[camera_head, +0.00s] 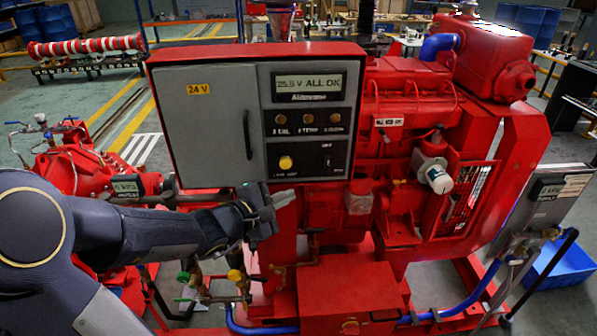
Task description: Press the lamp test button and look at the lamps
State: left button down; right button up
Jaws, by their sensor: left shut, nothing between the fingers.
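The control panel (200,115) is a red-framed box with a grey door, a "24 V" label and a display (306,84) reading "25.5 V ALL OK". Below the display, three small lamps (308,118) sit in a row and look dull amber, not clearly lit. A yellow lamp test button (286,162) is at the lower left of the black plate, with a small switch (327,161) to its right. My left gripper (283,199) is shut and empty, just below the panel's lower edge and under the yellow button, apart from it. My right gripper is out of view.
The red diesel engine (415,95) stands behind and right of the panel. Valves and a yellow-handled fitting (236,277) lie below my left arm. A blue hose (262,326) runs along the bottom. A grey box (545,195) and blue bin (562,262) stand at right.

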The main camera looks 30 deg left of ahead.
aim_at(285, 164)
pick_arm(q)
jog(key=shift+a+f+n, duration=0.2)
jog(key=shift+a+n, duration=0.1)
jog(key=shift+w, duration=0.15)
jog(key=shift+w+a+p, duration=0.45)
jog(key=shift+w+a, duration=0.3)
jog(key=shift+w, duration=0.45)
jog(key=shift+w+a+p, duration=0.4)
jog(key=shift+w+a, duration=0.4)
jog(key=shift+w, duration=0.45)
jog(key=shift+w+a+p, duration=0.45)
jog(key=shift+w+a, duration=0.3)
jog(key=shift+w, duration=0.45)
